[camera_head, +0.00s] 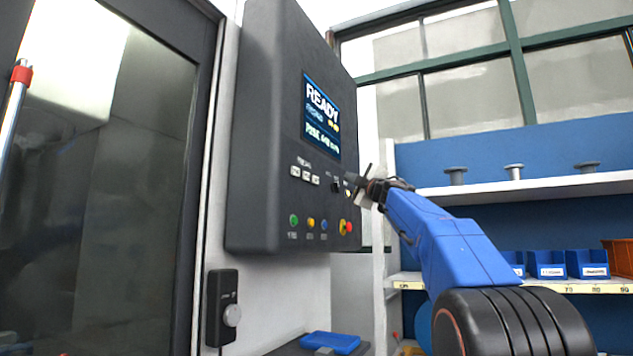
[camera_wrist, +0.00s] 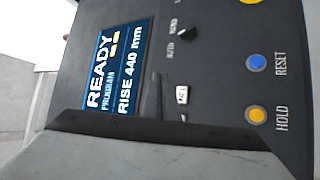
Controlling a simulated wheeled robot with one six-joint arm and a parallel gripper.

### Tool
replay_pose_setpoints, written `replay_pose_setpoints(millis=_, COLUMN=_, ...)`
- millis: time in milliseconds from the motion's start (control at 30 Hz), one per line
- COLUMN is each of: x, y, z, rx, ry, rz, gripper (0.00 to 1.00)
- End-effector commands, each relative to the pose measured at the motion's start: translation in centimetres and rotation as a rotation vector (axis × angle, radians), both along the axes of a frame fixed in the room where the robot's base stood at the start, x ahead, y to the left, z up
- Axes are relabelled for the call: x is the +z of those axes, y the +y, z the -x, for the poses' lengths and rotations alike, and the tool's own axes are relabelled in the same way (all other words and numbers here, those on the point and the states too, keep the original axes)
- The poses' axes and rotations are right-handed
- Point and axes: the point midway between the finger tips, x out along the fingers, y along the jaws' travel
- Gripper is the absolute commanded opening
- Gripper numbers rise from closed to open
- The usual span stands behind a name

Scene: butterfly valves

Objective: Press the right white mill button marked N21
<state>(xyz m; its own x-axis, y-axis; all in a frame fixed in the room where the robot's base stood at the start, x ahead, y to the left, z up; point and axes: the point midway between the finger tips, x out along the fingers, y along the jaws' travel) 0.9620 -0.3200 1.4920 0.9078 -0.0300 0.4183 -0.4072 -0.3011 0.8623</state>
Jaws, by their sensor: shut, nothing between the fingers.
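Three small white mill buttons sit in a row on the dark control panel (camera_head: 262,130), under its screen, in the head view. The right white button (camera_head: 315,179) is the one nearest the selector knob. In the wrist view, turned sideways, one white button (camera_wrist: 182,96) shows just beside the fingers; its mark is too small to read surely, and the other white buttons are hidden. My gripper (camera_head: 352,180) is shut and empty, in front of the panel's right part. Its dark fingers (camera_wrist: 158,96) also show in the wrist view. I see no clear contact with the button.
The lit screen (camera_head: 322,117) reads READY. A black selector knob (camera_wrist: 188,32), a blue reset button (camera_wrist: 257,63) and a yellow hold button (camera_wrist: 257,115) are close by. A red-and-yellow button (camera_head: 346,227) sits low right. Shelves with blue bins (camera_head: 587,264) stand at right.

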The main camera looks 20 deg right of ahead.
Motion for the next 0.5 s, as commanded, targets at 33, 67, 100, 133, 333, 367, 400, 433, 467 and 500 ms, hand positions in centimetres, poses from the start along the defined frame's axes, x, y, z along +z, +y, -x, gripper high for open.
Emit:
replay_pose_setpoints(millis=33, x=0.0, y=0.0, z=0.0, rx=0.000, ry=0.000, rz=0.000, gripper=0.00)
replay_pose_setpoints(millis=67, x=0.0, y=0.0, z=0.0, rx=0.000, ry=0.000, rz=0.000, gripper=0.00)
replay_pose_setpoints(millis=100, x=0.0, y=0.1, z=-0.1, rx=0.000, ry=0.000, rz=-0.001, gripper=0.00)
replay_pose_setpoints(millis=133, x=0.0, y=0.1, z=-0.1, rx=0.000, ry=0.000, rz=-0.001, gripper=0.00)
replay_pose_setpoints(millis=333, x=0.0, y=1.1, z=-1.4, rx=0.002, ry=0.000, rz=-0.001, gripper=0.00)
replay_pose_setpoints(millis=367, x=0.0, y=1.3, z=-1.6, rx=0.002, ry=0.000, rz=-0.001, gripper=0.00)
replay_pose_setpoints(millis=400, x=0.0, y=1.6, z=-2.0, rx=0.002, ry=0.000, rz=-0.001, gripper=0.00)
replay_pose_setpoints(millis=433, x=-0.1, y=1.8, z=-2.3, rx=0.002, ry=0.000, rz=-0.002, gripper=0.00)
replay_pose_setpoints(millis=467, x=-0.1, y=2.1, z=-2.6, rx=0.002, ry=0.001, rz=-0.002, gripper=0.00)
replay_pose_setpoints(millis=500, x=-0.1, y=2.3, z=-3.0, rx=0.002, ry=0.000, rz=-0.002, gripper=0.00)
